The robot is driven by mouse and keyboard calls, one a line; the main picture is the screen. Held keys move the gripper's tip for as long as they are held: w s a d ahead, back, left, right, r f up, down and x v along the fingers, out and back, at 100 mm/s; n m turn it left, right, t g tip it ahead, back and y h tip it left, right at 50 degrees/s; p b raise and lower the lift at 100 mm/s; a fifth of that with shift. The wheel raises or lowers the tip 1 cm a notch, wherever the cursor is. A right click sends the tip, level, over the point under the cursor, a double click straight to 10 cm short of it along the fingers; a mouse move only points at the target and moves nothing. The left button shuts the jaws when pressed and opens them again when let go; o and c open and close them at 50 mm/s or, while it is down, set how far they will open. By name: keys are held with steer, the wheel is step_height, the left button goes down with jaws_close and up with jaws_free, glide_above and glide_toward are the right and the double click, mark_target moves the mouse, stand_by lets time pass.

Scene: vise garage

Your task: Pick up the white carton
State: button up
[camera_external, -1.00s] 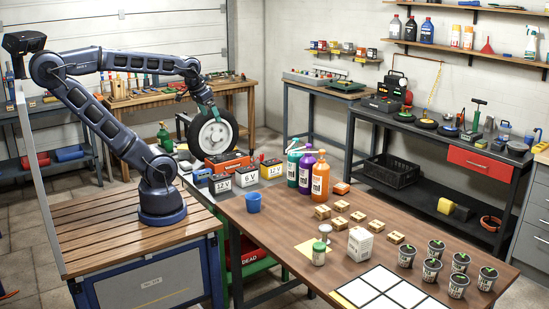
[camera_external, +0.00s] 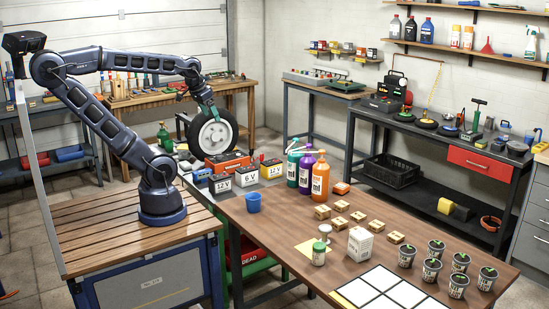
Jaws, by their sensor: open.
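The white carton (camera_external: 360,243) stands upright on the brown worktable, right of the middle. A small jar with a green label stands to its left, and small wooden blocks lie behind and to its right. My gripper (camera_external: 213,114) hangs open and empty in front of the tyre, above the far left end of the table. It is well away from the carton, up and to the left. Its fingertips are small and dark against the wheel.
On the worktable (camera_external: 290,235) stand batteries (camera_external: 249,179), a blue cup (camera_external: 253,202), tall pump bottles (camera_external: 320,178), a green-labelled jar (camera_external: 319,254), wooden blocks (camera_external: 340,223) and several dark cups (camera_external: 432,269). A white grid (camera_external: 383,292) lies in front of the carton.

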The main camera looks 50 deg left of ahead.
steer(key=w+d+f+m+g, duration=0.15)
steer(key=w+d+m, duration=0.25)
steer(key=w+d, duration=0.4)
steer(key=w+d+f+m+h, duration=0.1)
steer(key=w+d+f+m, duration=0.15)
steer(key=w+d, duration=0.5)
steer(key=w+d+f+m, duration=0.2)
steer(key=w+d+m, duration=0.2)
steer(key=w+d, duration=0.35)
steer(key=m+g+h, duration=0.3)
steer(key=m+g, duration=0.1)
steer(key=m, duration=0.5)
glide_toward(361, 241)
steer(key=w+a+f, duration=0.3)
steer(key=x, duration=1)
steer(key=shift+d, duration=0.2)
steer(key=c, duration=1.3)
